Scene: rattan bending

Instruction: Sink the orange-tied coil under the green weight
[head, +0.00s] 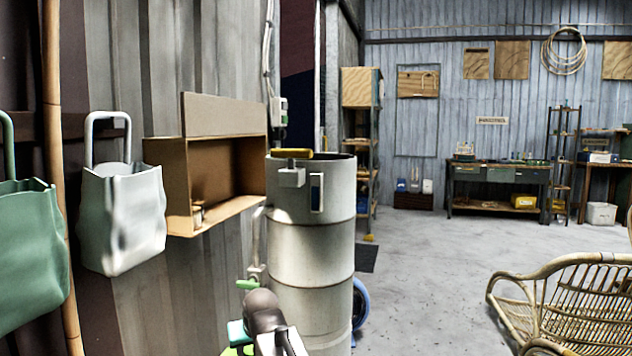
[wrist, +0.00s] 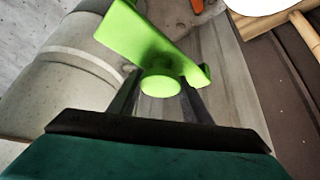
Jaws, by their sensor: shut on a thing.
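My gripper (wrist: 160,98) is shut on the round knob of the bright green weight (wrist: 165,42), seen in the wrist view. The weight is a bent green plate, held in front of the tall grey drum (wrist: 75,75). In the head view, a sliver of the weight (head: 231,351) shows at the bottom edge, low beside the drum (head: 311,250). The drum's open top is seen from the side, so its inside is hidden. No orange-tied coil can be made out. A small orange patch shows at the top of the wrist view, too cut off to name.
A white bag (head: 122,220) and a green bag (head: 30,255) hang on the left wall. An open wooden box (head: 222,180) sits beside the drum. A rattan chair (head: 575,300) stands at right. The concrete floor (head: 430,270) between is clear.

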